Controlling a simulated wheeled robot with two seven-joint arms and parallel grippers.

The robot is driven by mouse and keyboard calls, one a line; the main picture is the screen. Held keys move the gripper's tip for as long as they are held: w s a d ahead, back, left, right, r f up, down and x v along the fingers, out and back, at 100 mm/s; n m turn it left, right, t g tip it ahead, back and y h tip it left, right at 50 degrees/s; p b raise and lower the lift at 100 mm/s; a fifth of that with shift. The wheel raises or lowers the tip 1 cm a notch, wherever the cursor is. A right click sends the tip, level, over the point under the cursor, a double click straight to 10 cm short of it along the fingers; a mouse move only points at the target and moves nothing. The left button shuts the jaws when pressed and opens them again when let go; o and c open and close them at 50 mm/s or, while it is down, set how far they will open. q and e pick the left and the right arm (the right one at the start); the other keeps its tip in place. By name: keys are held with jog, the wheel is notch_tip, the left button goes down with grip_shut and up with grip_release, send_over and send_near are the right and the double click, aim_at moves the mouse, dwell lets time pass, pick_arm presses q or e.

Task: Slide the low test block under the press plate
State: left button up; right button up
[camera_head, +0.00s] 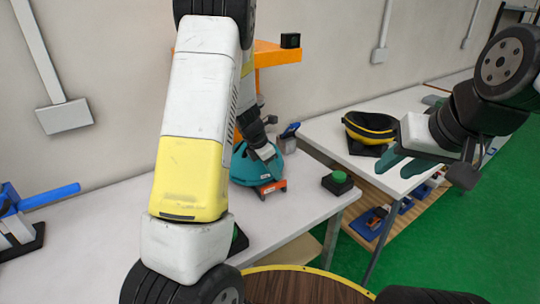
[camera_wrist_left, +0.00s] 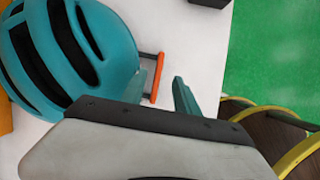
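No low test block or press plate can be told for certain. A blue-handled device (camera_head: 45,197) on a dark base stands at the left edge of the head view, partly cut off. My left gripper (camera_head: 266,158) is by the teal helmet (camera_head: 243,168), mostly hidden behind my arm. In the left wrist view, the left gripper's teal fingers (camera_wrist_left: 160,92) are apart, beside the helmet (camera_wrist_left: 72,45). An orange bar (camera_wrist_left: 157,78) shows beyond and between them; I see no grip on it. My right gripper (camera_head: 402,166) hangs over the right table with its teal fingers apart and nothing between them.
An orange stand (camera_head: 275,55) with a small black block (camera_head: 290,40) rises behind the helmet. A green button box (camera_head: 338,181) sits near the white table's right edge. Lower shelves hold small items. The green floor is open at right.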

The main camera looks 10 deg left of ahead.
aim_at(279, 182)
pick_arm(q)
jog(key=shift+a, duration=0.1)
jog(key=shift+f, duration=0.1)
jog(key=shift+w+f, duration=0.15)
jog(key=shift+f, duration=0.2)
jog(key=x, duration=0.7)
jog(key=shift+r, duration=0.1)
grip_shut()
dwell(1.2)
